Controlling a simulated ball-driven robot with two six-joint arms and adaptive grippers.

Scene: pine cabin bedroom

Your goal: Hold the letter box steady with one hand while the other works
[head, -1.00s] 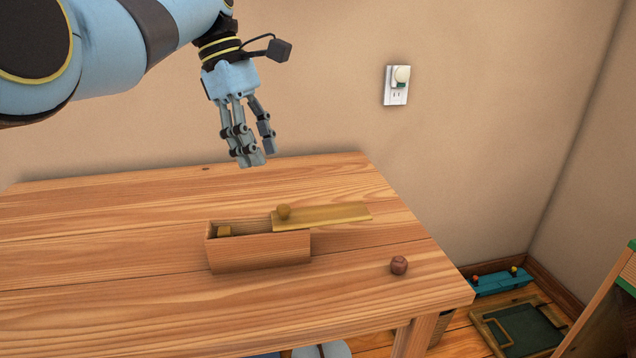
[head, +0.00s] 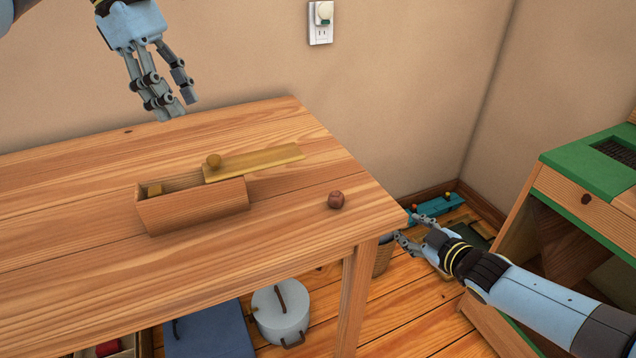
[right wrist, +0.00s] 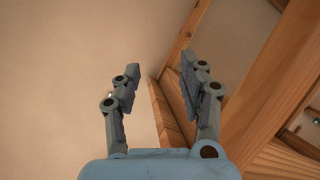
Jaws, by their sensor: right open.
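The letter box (head: 190,212) is a long wooden box on the table. My left gripper (head: 177,107) is above the table's back edge, behind and above the box, open and empty. My right gripper (head: 404,228) is beyond the table's right edge, well apart from the box. It is open and empty, and its spread fingers show in the right wrist view (right wrist: 160,82).
A green-topped desk (head: 575,155) stands at the right. A pot (head: 281,312) and a blue case (head: 208,332) are under the table. The tabletop around the box is mostly clear.

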